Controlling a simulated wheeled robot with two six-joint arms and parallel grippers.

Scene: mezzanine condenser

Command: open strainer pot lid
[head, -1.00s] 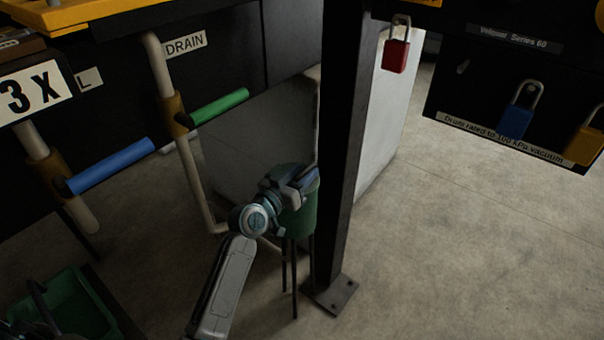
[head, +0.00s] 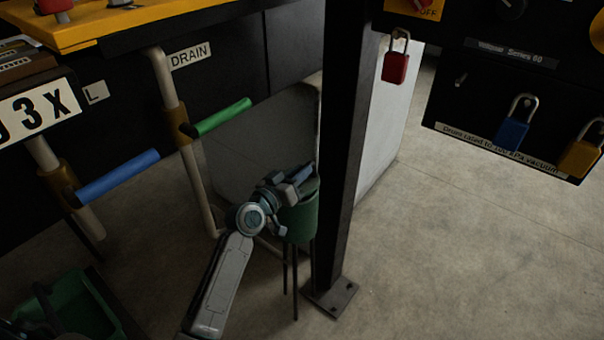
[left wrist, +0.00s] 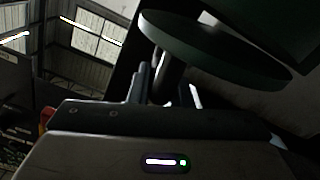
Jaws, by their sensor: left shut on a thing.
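The strainer pot (head: 301,222) is a dark green cylinder on thin dark legs, beside the black post. My left gripper (head: 303,179) is at the top of the pot, its wrist covering part of the rim. In the left wrist view, the round dark green lid (left wrist: 215,52) is seen edge-on and tilted, with a short stem running down from it. My left gripper (left wrist: 160,88) is shut on this stem, the lid's handle. The gripper hides much of the lid in the head view, and I cannot tell how far it is from the rim. My right gripper is not in view.
The black post (head: 345,150) stands close to the right of the pot. Pipes with a green lever (head: 222,117) and a blue lever (head: 118,176) are to the left. A green bin (head: 80,305) is at lower left. A red padlock (head: 396,67) hangs upper right. The floor at right is clear.

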